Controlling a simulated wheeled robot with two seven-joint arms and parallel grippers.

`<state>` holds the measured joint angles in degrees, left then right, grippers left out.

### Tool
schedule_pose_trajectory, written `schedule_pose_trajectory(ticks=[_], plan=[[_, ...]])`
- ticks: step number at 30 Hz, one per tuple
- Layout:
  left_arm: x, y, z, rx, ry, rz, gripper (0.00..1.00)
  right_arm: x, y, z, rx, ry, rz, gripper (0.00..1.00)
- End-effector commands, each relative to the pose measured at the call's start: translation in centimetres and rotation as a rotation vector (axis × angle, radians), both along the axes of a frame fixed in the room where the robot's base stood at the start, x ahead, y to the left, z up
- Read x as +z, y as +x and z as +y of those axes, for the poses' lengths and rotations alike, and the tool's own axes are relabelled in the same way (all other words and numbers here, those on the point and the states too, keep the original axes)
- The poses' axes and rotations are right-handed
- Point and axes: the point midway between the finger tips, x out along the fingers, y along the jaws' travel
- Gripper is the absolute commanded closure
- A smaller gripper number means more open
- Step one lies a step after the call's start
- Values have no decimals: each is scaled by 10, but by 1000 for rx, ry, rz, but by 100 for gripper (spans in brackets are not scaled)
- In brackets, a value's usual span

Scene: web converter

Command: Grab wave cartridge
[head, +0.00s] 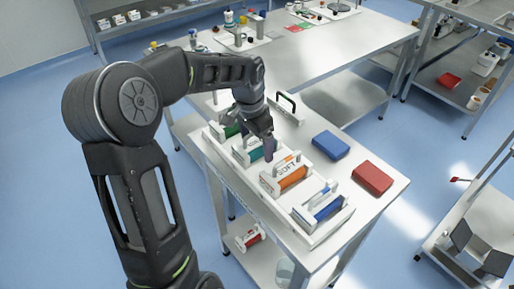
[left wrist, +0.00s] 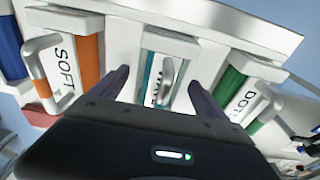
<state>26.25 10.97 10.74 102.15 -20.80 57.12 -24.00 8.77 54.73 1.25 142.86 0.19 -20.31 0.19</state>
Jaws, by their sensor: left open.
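The wave cartridge (head: 242,157) is white and teal and sits in a slot of the white rack (head: 222,141) on the table. In the left wrist view the wave cartridge (left wrist: 155,66) lies between my fingers, its label partly hidden by its handle and my gripper body. My left gripper (head: 260,146) is open over the rack, pointing down. In the left wrist view one finger of my left gripper (left wrist: 160,92) is on each side of the teal cartridge; I cannot tell if they touch it. My right gripper is not in view.
The orange SOFT cartridge (head: 292,179) and the green DOTS cartridge (left wrist: 238,101) flank it. A blue cartridge (head: 325,207) sits at the rack's near end. A blue box (head: 331,145) and a red box (head: 372,178) lie on the table beside the rack.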

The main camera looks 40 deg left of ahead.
Motion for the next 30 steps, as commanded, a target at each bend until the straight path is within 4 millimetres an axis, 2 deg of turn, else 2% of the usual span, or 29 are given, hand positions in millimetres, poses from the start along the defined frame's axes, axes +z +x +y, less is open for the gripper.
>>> schedule_pose_trajectory(ticks=[9,30], plan=[[0,0,0,0,0,0,15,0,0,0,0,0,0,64],[0,0,0,0,0,0,73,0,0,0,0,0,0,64]])
